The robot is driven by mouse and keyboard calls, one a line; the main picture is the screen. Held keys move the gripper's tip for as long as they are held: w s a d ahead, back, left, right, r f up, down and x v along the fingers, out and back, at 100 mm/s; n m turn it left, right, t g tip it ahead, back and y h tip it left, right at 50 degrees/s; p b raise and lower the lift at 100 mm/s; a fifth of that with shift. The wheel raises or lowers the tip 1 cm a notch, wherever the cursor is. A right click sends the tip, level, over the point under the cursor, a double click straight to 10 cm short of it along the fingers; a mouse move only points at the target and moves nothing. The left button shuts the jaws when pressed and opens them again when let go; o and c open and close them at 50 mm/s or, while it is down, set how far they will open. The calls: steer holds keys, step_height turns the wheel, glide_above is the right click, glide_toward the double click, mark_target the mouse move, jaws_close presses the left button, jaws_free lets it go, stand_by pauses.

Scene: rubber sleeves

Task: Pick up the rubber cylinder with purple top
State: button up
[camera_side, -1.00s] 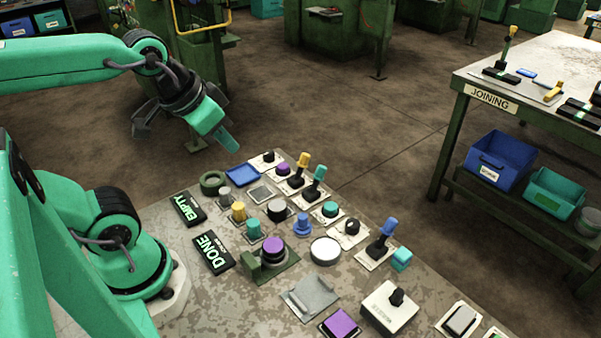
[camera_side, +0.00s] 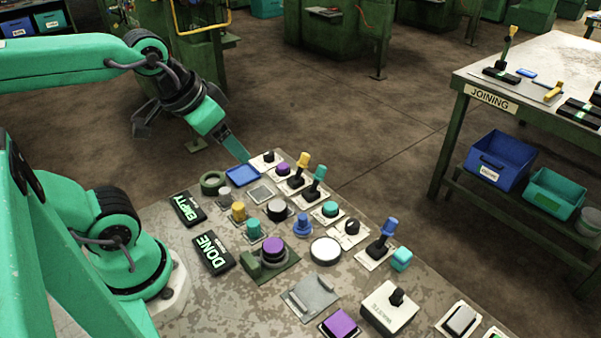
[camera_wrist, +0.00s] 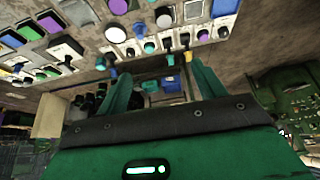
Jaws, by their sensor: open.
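The dark rubber cylinder with a purple top (camera_side: 273,246) stands upright on a green base plate (camera_side: 288,266) near the middle of the bench. A round purple top (camera_wrist: 118,6) at the upper edge of the wrist view appears to be the same cylinder. My gripper (camera_side: 240,152) is above the far end of the bench, up and left of the cylinder and well apart from it. In the wrist view, my gripper (camera_wrist: 162,82) shows two green fingers spread apart with nothing held between them.
A low purple button (camera_side: 283,169) and a purple square button (camera_side: 339,324) are also on the bench. Yellow (camera_side: 303,160) and blue (camera_side: 388,227) levers stand up. A white disc (camera_side: 325,251) is right of the cylinder. A blue tray (camera_side: 242,174) lies below my gripper.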

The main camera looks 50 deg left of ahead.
steer(key=w+d+f+g, duration=0.3)
steer(key=d+f, duration=0.1)
steer(key=f, duration=0.3)
steer(key=g, duration=0.2)
glide_above(272, 246)
steer(key=f, duration=0.7)
steer(key=shift+w+a+f, duration=0.15)
steer(key=shift+a+f, duration=0.05)
steer(key=shift+f, duration=0.05)
steer(key=shift+d+f+g, duration=0.2)
steer(key=shift+f+g, duration=0.1)
steer(key=shift+f, duration=0.15)
steer(key=shift+f, duration=0.1)
steer(key=shift+f, duration=1.2)
steer(key=shift+f, duration=0.1)
steer(key=shift+f, duration=2.5)
